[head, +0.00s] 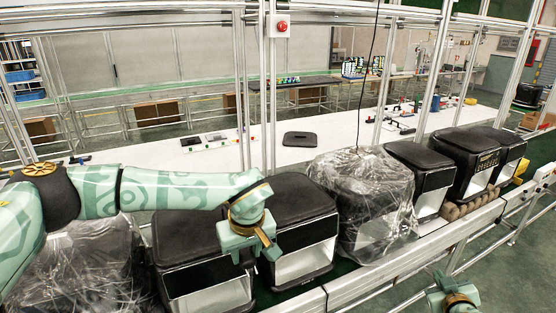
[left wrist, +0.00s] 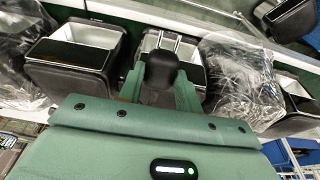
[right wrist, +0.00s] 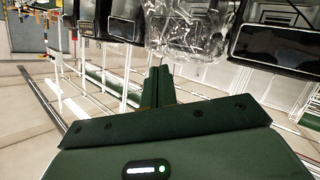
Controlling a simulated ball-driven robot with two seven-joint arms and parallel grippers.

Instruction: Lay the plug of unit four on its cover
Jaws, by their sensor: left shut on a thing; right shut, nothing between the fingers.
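My left gripper (head: 262,243) is shut on a black plug (left wrist: 162,68) with two metal prongs that point away from the gripper. The plug is in front of a black fryer (head: 303,203) with a white interior, which also shows behind the prongs in the left wrist view (left wrist: 193,50). A dark cover forms this fryer's top. The plug looks apart from the fryer, and it is hard to make out in the head view. No unit number is readable. My right gripper (head: 452,298) is shut and empty, in front of the conveyor at the lower right.
A fryer (head: 185,237) stands left of the middle one, and a plastic-wrapped unit (head: 362,190) stands right of it. Another wrapped unit (head: 75,270) is at the far left. Several fryers continue to the right. A flat black panel (head: 299,139) lies on the white table behind.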

